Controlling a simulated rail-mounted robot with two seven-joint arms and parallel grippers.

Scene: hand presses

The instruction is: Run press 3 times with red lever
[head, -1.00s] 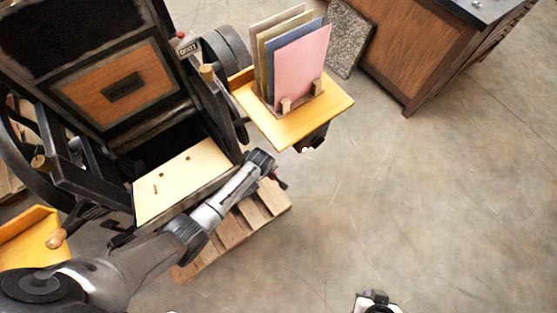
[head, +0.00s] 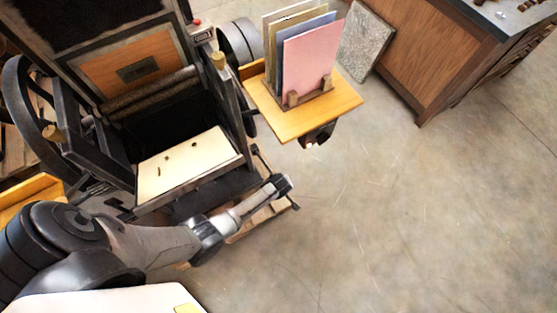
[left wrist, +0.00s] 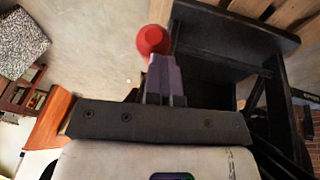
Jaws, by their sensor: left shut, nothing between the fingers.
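The press (head: 110,100) stands at the left of the head view, with a dark frame, rollers and a pale flat bed (head: 185,165). The red ball knob of the lever (left wrist: 152,40) shows in the left wrist view, just beyond the fingertips. My left gripper (head: 283,184) is low in front of the press bed, to its right. Its fingers (left wrist: 164,75) are shut and empty, close to the knob; I cannot tell whether they touch it. In the head view the red knob is not visible near the gripper. My right gripper is not in view.
A yellow wooden shelf (head: 292,121) at the press's right side holds several upright coloured boards (head: 307,62). A wooden cabinet (head: 432,60) stands at the upper right with a speckled slab (head: 366,45) leaning on it. The floor (head: 430,220) at the right is clear.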

